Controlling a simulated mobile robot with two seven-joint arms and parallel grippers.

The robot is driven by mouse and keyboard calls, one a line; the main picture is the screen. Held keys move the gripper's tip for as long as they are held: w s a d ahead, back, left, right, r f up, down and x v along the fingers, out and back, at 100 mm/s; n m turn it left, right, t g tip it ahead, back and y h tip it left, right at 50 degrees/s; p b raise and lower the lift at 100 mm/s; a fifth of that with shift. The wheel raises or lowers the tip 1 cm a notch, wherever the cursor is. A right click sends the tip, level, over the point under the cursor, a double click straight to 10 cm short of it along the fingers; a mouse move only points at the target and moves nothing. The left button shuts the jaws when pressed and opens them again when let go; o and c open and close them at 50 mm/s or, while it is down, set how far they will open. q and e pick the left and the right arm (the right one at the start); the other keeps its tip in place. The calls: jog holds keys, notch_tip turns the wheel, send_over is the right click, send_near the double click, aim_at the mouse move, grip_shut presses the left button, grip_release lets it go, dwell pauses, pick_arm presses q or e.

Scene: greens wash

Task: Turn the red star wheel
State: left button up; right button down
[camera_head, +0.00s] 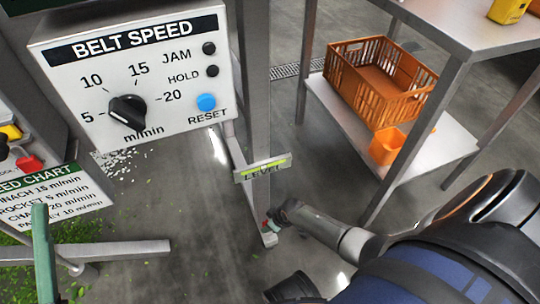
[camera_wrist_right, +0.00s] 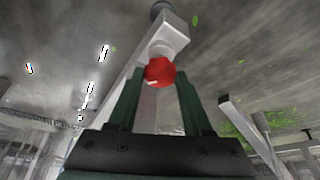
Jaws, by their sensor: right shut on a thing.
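The red star wheel (camera_wrist_right: 160,72) shows in the right wrist view as a red knob on the end of a pale metal leg (camera_wrist_right: 166,36). My right gripper (camera_wrist_right: 159,88) has a dark green finger on each side of the wheel and is shut on it. In the head view my right gripper (camera_head: 276,217) is low at the foot of the metal frame, and only a trace of red shows beside it. A level (camera_head: 263,168) marked LEVEL, with a yellow-green strip, sits on the frame above.
A belt speed panel (camera_head: 140,75) with a black dial (camera_head: 128,111) and blue reset button (camera_head: 207,102) hangs at upper left. A steel table (camera_head: 460,22) at right has an orange crate (camera_head: 345,75) and small orange bin (camera_head: 387,146) on its lower shelf. Open floor lies between.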

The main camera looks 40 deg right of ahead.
jog(key=shift+r+m+p, duration=0.2)
jog(key=shift+m+p, duration=0.4)
jog(key=shift+p, duration=0.05)
pick_arm(q)
jog(key=shift+a+r+p, duration=0.15)
jog(key=shift+r+p, duration=0.3)
jog(key=shift+r, duration=0.9)
pick_arm(e)
jog(key=shift+a+f+m+h, duration=0.1)
jog(key=shift+f+m+h, duration=0.1)
jog(key=shift+m+h, duration=0.55)
jog(key=shift+c, duration=1.6)
grip_release()
jog(key=shift+r, duration=0.15)
pick_arm(q)
notch_tip(320, 180, up, 11)
jog(key=a+p, duration=0.1)
jog(key=p, duration=0.9)
jog(key=shift+s+f+t, duration=0.15)
jog(key=shift+s+t, duration=0.15)
jog(key=shift+t, duration=0.1)
pick_arm(e)
jog(key=v, duration=1.2)
jog(key=shift+s+d, duration=0.2)
